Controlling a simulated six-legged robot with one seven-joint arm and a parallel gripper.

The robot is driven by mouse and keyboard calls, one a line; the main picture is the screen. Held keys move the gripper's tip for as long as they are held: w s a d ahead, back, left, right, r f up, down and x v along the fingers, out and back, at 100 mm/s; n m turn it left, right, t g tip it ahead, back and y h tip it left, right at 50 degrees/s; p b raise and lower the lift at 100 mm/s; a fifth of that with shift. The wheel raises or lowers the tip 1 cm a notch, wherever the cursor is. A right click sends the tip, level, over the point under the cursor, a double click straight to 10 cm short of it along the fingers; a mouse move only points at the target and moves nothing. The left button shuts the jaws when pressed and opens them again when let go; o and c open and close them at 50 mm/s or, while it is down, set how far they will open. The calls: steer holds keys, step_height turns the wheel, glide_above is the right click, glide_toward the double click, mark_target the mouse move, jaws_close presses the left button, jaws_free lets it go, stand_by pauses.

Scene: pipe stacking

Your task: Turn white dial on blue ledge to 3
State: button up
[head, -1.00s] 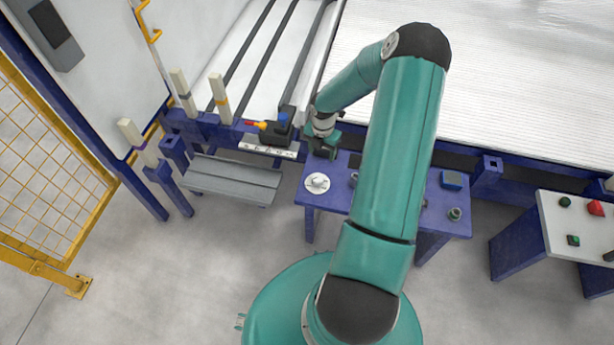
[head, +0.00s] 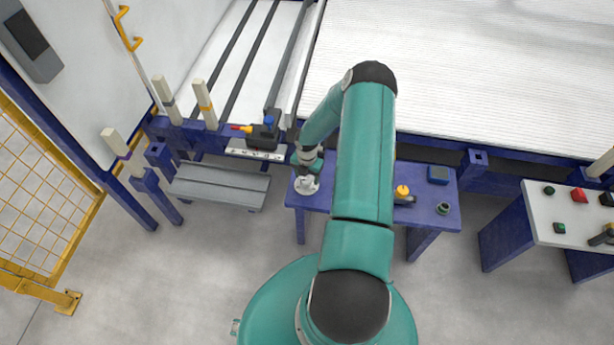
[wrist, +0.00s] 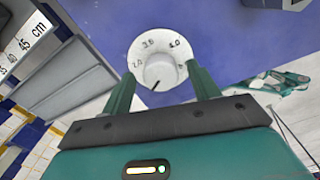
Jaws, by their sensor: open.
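The white dial (wrist: 159,72) sits on the blue ledge (wrist: 215,25). In the wrist view its round face shows black printed numbers and a short dark pointer mark near the lower edge of the knob. My gripper (wrist: 160,85) is open, with one green finger on each side of the dial's near part. I cannot tell whether the fingers touch the knob. In the head view the dial (head: 306,186) is at the left end of the ledge (head: 430,208), with my gripper (head: 307,168) right at it, partly covering it.
An orange-topped item (head: 402,192), a blue box (head: 438,174) and a small green ring-shaped part (head: 443,208) stand on the ledge's right side. A grey step (head: 220,186) is to the left. A white table (head: 560,215) with buttons is at the right.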

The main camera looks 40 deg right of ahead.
steer(key=shift+f, duration=0.2)
steer(key=shift+c, duration=0.2)
steer(key=c, duration=0.9)
steer(key=shift+m, duration=0.3)
